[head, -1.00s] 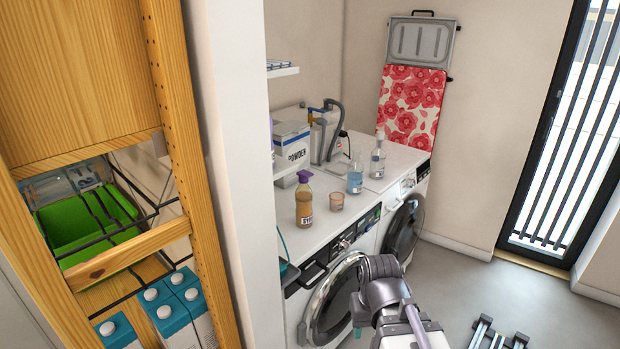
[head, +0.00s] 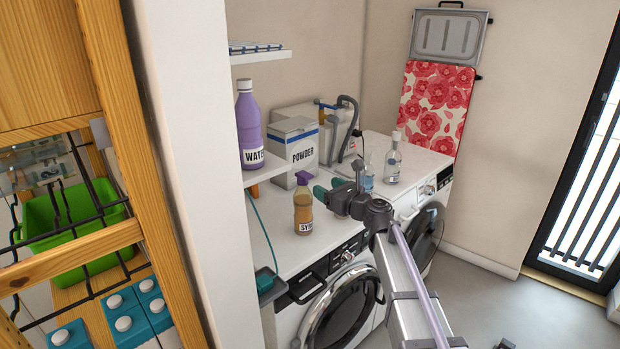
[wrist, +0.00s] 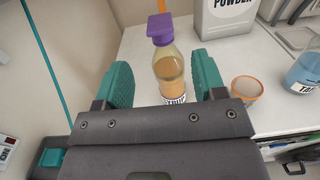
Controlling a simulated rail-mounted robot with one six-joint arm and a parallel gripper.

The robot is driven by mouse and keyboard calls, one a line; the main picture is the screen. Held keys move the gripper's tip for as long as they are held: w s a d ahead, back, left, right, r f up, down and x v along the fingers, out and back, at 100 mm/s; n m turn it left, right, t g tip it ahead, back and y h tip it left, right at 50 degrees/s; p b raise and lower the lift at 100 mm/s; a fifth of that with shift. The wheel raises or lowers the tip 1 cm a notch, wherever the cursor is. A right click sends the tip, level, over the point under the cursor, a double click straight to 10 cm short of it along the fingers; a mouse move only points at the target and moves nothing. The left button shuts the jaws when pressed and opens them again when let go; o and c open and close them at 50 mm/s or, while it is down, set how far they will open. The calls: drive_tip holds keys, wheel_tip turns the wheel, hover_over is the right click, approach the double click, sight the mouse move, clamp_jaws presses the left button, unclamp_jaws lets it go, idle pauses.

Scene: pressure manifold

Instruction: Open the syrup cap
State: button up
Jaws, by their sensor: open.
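The syrup bottle (head: 303,214) stands upright on the white washing machine, amber inside, with a purple cap (head: 303,178) on top. In the wrist view the bottle (wrist: 168,72) shows between the two teal fingers, with its purple cap (wrist: 161,29) above them in the picture. The lower part of the bottle and its label are partly hidden by my gripper's body. My gripper (wrist: 163,67) is open and empty, its fingers apart on either side of the bottle in the picture. In the head view my gripper (head: 330,188) is just right of the bottle; contact is not visible.
A powder box (head: 295,146) stands behind the bottle, and a purple water bottle (head: 250,130) on a shelf to the left. An orange-rimmed cup (wrist: 246,90) and a blue bottle (wrist: 305,73) stand to the right. A white wall edge (head: 190,150) is at left.

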sight(310, 178)
drive_tip(key=x, duration=0.9)
drive_tip(key=shift+s, duration=0.1)
drive_tip(key=c, duration=0.9)
drive_tip(key=shift+c, duration=0.2)
